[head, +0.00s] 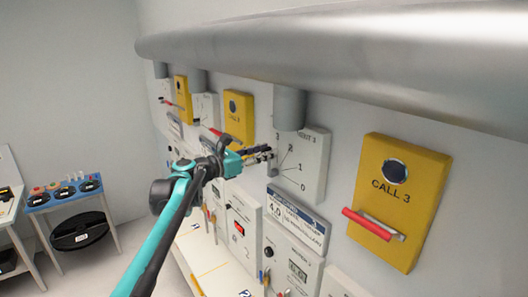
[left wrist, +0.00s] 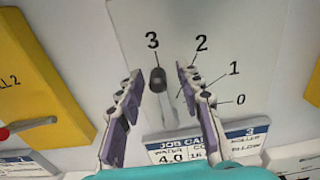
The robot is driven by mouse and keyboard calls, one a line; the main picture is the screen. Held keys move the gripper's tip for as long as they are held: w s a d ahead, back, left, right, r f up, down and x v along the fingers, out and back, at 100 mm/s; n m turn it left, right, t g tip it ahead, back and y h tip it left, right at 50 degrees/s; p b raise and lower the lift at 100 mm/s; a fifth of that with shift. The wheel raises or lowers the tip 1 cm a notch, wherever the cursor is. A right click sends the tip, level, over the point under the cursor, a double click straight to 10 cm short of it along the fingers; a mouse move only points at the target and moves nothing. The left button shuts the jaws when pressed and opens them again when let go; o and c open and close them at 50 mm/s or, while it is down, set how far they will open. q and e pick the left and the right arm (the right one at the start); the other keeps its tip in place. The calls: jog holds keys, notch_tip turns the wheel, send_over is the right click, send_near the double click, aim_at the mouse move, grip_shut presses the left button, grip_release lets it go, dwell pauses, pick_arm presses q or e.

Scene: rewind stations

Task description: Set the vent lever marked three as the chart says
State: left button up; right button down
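The vent panel (head: 316,168) is a pale plate on the wall, with a scale of 3, 2, 1 and 0. It fills the middle of the left wrist view (left wrist: 217,35). Its lever (left wrist: 158,95) is a grey bar with a dark knob, and the knob is just below the mark 3. My left gripper (head: 268,154) is at the panel's left side. In the left wrist view its two fingers (left wrist: 160,88) are spread, one on each side of the lever, with gaps between. A job card (head: 297,219) hangs below the panel; its small text is only partly readable. My right gripper is not in view.
A yellow CALL 3 box (head: 392,188) with a red-handled lever is right of the panel. A large grey duct (head: 330,58) runs above, with a pipe (head: 290,108) dropping to the panel. Another yellow call box (head: 238,115) is left. A blue table (head: 68,192) stands far left.

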pick_arm(q)
jog(key=shift+w, duration=0.15)
grip_shut()
jog(key=shift+s+d+f+m+b, duration=0.15)
jog(key=shift+s+d+m+b, duration=0.25)
jog(key=shift+m, duration=0.3)
jog(key=shift+s+d+f+m+b, duration=0.1)
jog(key=shift+s+d+m, duration=0.1)
jog(key=shift+s+m, duration=0.4)
jog(key=shift+s+d+f+m+b, duration=0.25)
jog(key=shift+s+d+m, duration=0.15)
jog(key=shift+m, duration=0.45)
jog(key=shift+s+d+f+m+b, duration=0.15)
jog(key=shift+s+d+m+b, duration=0.15)
jog(key=shift+m, duration=0.55)
grip_release()
jog(key=shift+s, duration=0.1)
